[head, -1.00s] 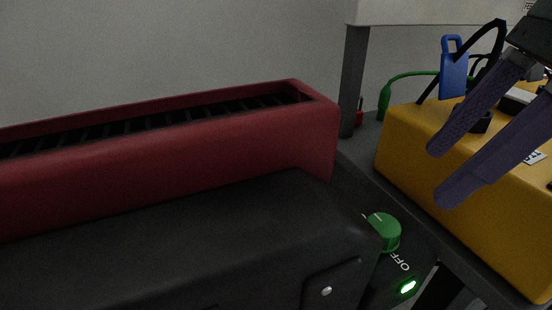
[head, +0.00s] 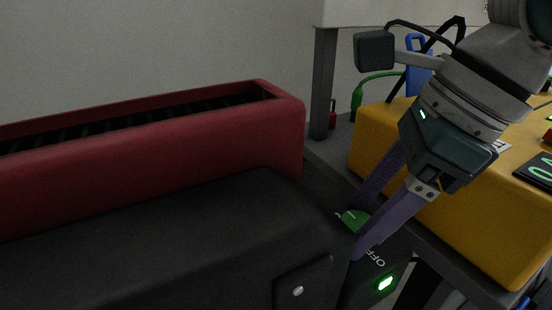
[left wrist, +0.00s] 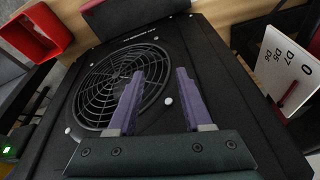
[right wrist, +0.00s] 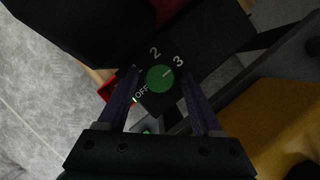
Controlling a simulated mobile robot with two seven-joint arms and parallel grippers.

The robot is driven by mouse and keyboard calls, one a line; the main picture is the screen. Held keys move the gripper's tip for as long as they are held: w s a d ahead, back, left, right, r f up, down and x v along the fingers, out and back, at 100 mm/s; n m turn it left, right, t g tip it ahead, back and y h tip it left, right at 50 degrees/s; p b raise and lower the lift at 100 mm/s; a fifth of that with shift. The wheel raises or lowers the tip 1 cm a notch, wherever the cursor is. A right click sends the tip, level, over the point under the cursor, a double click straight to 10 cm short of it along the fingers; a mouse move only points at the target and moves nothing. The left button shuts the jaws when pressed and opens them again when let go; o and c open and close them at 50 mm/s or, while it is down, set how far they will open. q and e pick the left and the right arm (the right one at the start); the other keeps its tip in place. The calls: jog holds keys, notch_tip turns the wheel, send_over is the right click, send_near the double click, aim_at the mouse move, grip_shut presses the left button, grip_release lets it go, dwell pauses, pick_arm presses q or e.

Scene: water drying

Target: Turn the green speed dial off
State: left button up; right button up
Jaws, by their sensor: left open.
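The green speed dial (head: 353,217) is on the dark front panel beside the black box, partly hidden by my right gripper's fingers in the head view. In the right wrist view the dial (right wrist: 160,79) lies between and beyond the fingers, with its white mark roughly toward the "3"; "2" and "OFF" labels are around it. My right gripper (head: 362,230) is open, its fingers spread on either side of the dial; I cannot tell whether they touch it. My left gripper (left wrist: 159,72) is open and empty above a round fan grille (left wrist: 118,88).
A green lit switch (head: 386,283) sits below the dial. A long red slotted duct (head: 150,150) and the black box (head: 180,240) lie left. A yellow case (head: 470,225) stands close at the right. A white lettered card (left wrist: 285,68) is near my left gripper.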

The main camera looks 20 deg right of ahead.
grip_shut()
dwell(0.3)
